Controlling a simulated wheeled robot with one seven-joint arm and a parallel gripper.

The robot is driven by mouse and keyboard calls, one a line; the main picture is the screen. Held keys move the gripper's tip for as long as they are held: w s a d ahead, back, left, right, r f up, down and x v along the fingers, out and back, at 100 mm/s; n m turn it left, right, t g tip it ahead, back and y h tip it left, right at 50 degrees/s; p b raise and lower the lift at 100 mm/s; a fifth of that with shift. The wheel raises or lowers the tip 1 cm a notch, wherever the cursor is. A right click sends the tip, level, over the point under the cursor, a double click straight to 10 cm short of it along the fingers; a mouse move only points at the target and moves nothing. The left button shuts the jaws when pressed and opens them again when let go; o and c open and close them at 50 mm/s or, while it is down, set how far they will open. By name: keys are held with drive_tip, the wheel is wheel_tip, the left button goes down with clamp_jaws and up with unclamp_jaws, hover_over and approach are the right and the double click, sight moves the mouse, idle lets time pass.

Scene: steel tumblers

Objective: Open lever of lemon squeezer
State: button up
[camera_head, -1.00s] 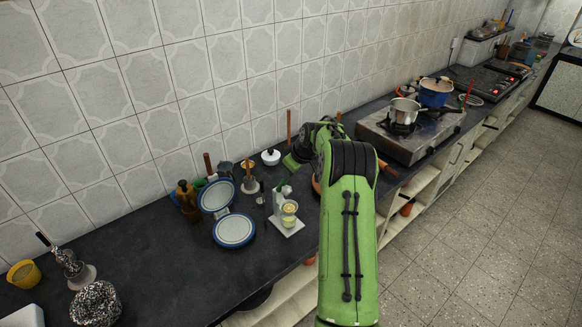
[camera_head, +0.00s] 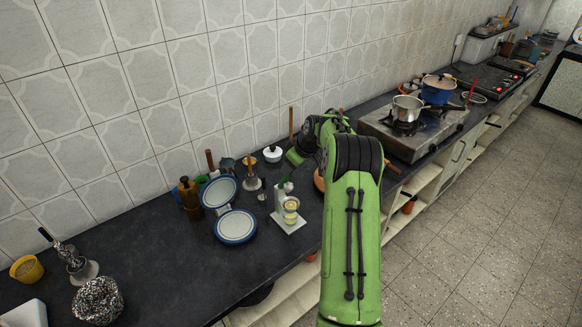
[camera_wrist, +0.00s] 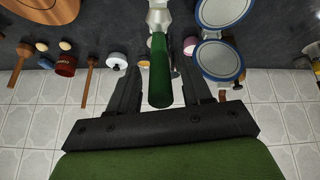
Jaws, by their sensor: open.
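The lemon squeezer (camera_head: 289,212) stands on the dark counter near its front edge, with a pale base and a yellowish glass or cup part. Its green lever shows small at the top in the head view. In the wrist view the green lever (camera_wrist: 160,72) extends between the two dark fingers of my gripper (camera_wrist: 161,62). The fingers are open, with a visible gap on each side of the lever. The squeezer's metal part (camera_wrist: 158,17) is at the top of that view. In the head view my green arm hides most of the gripper.
Two blue-rimmed plates (camera_head: 236,227) are left of the squeezer. A brown bottle (camera_head: 189,198) and a white lidded pot (camera_head: 272,154) stand behind. A stove (camera_head: 412,132) with pots is on the right.

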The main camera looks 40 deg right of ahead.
drive_tip(key=v, duration=1.4)
drive_tip(key=shift+a+r, duration=0.1)
drive_tip(key=shift+r, duration=0.05)
